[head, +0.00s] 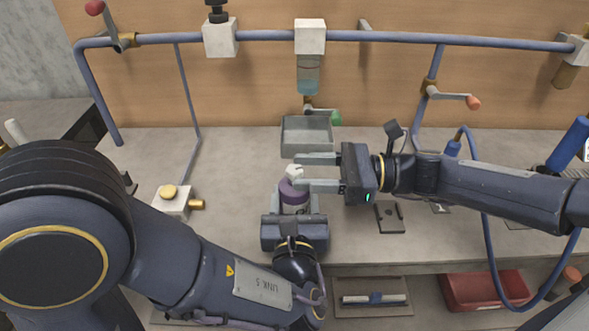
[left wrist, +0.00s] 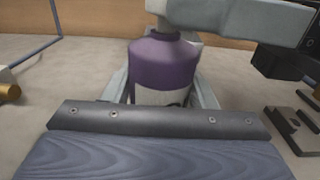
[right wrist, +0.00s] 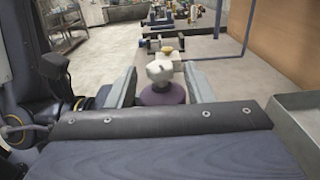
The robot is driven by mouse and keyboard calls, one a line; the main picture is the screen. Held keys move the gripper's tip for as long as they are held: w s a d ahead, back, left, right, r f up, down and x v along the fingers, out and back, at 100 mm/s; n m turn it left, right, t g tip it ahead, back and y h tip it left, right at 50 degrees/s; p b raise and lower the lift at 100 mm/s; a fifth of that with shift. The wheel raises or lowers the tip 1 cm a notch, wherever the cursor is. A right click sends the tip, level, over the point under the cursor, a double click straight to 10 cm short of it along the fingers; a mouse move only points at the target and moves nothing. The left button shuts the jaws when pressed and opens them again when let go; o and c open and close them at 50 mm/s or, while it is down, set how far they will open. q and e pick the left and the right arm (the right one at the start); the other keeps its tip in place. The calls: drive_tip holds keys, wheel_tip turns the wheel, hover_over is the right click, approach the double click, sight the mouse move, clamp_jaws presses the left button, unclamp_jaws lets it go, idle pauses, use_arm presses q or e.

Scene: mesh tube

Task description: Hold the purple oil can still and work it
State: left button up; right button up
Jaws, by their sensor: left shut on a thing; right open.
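The purple oil can (head: 293,192) stands on the bench with a white top (head: 293,172). My left gripper (head: 296,202) is shut on its lower body from the front; in the left wrist view the can (left wrist: 163,68) sits between the fingers. My right gripper (head: 307,172) comes in from the right at the height of the white top. Its fingers are open, one on the far side and one on the near side of the top. In the right wrist view the white top (right wrist: 160,72) and the purple shoulder (right wrist: 162,95) show between the fingers, apart from both.
A grey tray (head: 307,137) stands just behind the can, under a hanging bottle (head: 308,75). A valve block (head: 172,202) is to the left. A dark metal plate (head: 389,217) lies to the right. A red bin (head: 483,290) is below the bench edge.

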drive_tip(key=shift+a, duration=1.4)
drive_tip(key=shift+c, duration=0.5)
drive_tip(key=c, duration=0.9)
drive_tip(key=shift+r+g, duration=0.1)
drive_tip(key=shift+g, duration=0.3)
drive_tip(key=n+g, duration=0.2)
drive_tip(key=g, duration=0.1)
drive_tip(key=shift+w+n+g, duration=0.1)
drive_tip(key=shift+n+g, duration=0.2)
drive_tip(key=shift+n, duration=0.1)
drive_tip(key=shift+n+g+h, duration=1.1)
drive_tip(key=shift+n+g, duration=0.5)
drive_tip(key=shift+g, duration=0.8)
